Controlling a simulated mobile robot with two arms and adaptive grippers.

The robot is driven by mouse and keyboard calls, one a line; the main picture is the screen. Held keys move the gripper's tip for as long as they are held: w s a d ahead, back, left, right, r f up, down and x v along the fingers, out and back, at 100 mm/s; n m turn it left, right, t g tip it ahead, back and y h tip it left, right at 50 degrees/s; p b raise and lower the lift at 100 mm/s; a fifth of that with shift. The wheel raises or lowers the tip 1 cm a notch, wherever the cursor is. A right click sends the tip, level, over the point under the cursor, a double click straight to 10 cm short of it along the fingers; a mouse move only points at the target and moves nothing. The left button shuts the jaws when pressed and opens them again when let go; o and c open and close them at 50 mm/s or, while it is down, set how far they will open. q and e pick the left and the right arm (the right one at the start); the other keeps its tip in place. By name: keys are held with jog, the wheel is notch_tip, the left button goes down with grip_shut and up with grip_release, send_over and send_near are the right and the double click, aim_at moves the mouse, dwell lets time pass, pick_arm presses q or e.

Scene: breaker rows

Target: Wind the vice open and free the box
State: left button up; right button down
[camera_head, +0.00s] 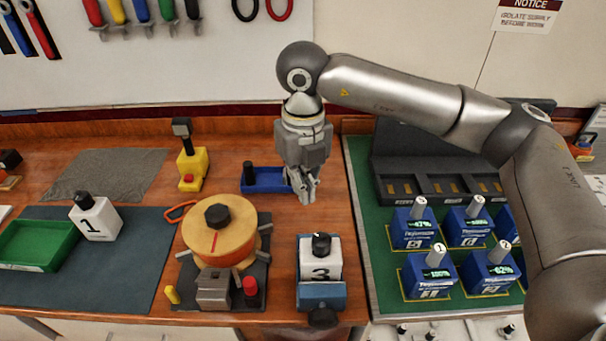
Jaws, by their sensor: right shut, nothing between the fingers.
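The blue vice (322,297) sits at the front edge of the wooden bench, with a dark round handle (322,318) on its near side. A white box marked 3 (320,271) with a black knob on top stands upright at the vice; its lower part is hidden by the near jaw, and I cannot tell how tightly it is held. My right gripper (305,195) is shut and empty, pointing down behind the box and apart from it, beside a small blue tray (262,184). My left gripper is not in view.
A white box marked 1 (96,220) and a green tray (35,246) stand on a grey mat. Blue breakers (412,233) stand on the green board at right. A yellow device (192,168) stands behind.

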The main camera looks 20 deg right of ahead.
aim_at(320, 263)
jog(key=f+p, duration=0.1)
jog(key=f, duration=0.1)
jog(key=s+f+p, duration=0.1)
jog(key=f, duration=0.1)
jog(key=s+f+p, duration=0.1)
jog(key=f, duration=0.1)
jog(key=shift+d+f+p, duration=0.1)
jog(key=shift+d+p, duration=0.05)
jog(key=shift+p, duration=0.15)
jog(key=shift+s, duration=0.45)
jog(key=shift+s+d+f, duration=0.1)
jog(key=shift+s+f, duration=0.05)
jog(key=shift+s, duration=0.1)
jog(key=shift+s+f+b, duration=0.2)
jog(key=shift+s+b, duration=0.05)
jog(key=shift+b, duration=0.25)
jog(key=shift+s+b, duration=0.25)
jog(key=shift+b, duration=0.05)
jog(key=shift+s+d, duration=0.1)
jog(key=shift+s, duration=0.1)
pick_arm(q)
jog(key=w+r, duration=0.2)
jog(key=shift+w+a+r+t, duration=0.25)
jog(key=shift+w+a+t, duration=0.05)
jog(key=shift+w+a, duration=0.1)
pick_arm(e)
jog(key=shift+r, duration=0.15)
